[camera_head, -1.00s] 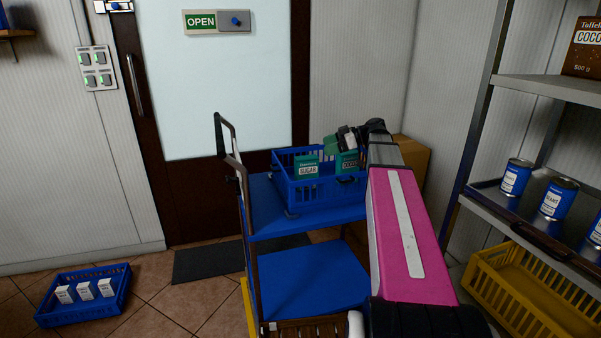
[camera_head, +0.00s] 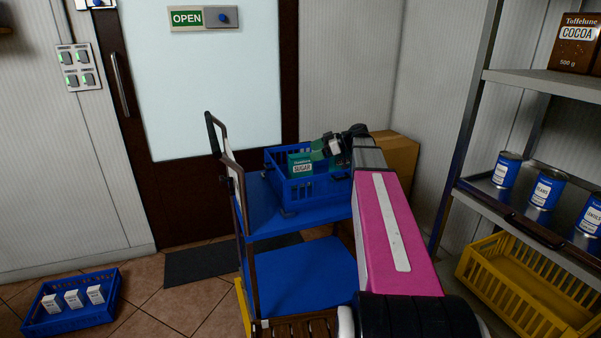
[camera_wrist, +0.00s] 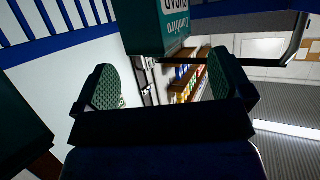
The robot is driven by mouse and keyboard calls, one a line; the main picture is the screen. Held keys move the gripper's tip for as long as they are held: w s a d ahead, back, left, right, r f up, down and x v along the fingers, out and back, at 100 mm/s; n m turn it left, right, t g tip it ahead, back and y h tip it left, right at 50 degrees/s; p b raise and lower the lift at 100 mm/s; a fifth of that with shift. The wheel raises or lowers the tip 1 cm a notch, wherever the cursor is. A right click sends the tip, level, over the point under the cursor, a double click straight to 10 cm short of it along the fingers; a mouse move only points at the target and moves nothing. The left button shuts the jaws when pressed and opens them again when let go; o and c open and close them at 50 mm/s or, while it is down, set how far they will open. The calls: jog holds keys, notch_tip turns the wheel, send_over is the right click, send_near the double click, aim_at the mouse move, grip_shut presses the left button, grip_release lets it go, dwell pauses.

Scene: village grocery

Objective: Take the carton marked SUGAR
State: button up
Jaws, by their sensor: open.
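The green carton marked SUGAR (camera_head: 301,168) stands upright in the blue crate (camera_head: 312,190) on the trolley's top shelf. My gripper (camera_head: 325,150) is over the crate, just right of and above that carton. In the wrist view its two green-padded fingers (camera_wrist: 166,86) are apart with nothing between them. A green carton (camera_wrist: 150,32) shows beyond the fingers at the top, its label inverted and cut off, so I cannot read it fully. My gripper hides part of the crate's right side.
The blue trolley's lower shelf (camera_head: 300,275) is bare. A rack with blue cans (camera_head: 546,190) and a yellow crate (camera_head: 530,290) stands at right. A cardboard box (camera_head: 397,157) is behind my arm. A blue crate with white cartons (camera_head: 70,315) lies on the floor at left.

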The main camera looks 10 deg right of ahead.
aim_at(306, 154)
jog(key=x, duration=0.4)
jog(key=shift+w+a+f, duration=0.15)
jog(key=shift+a+f, duration=0.05)
jog(key=shift+a, duration=0.1)
grip_shut()
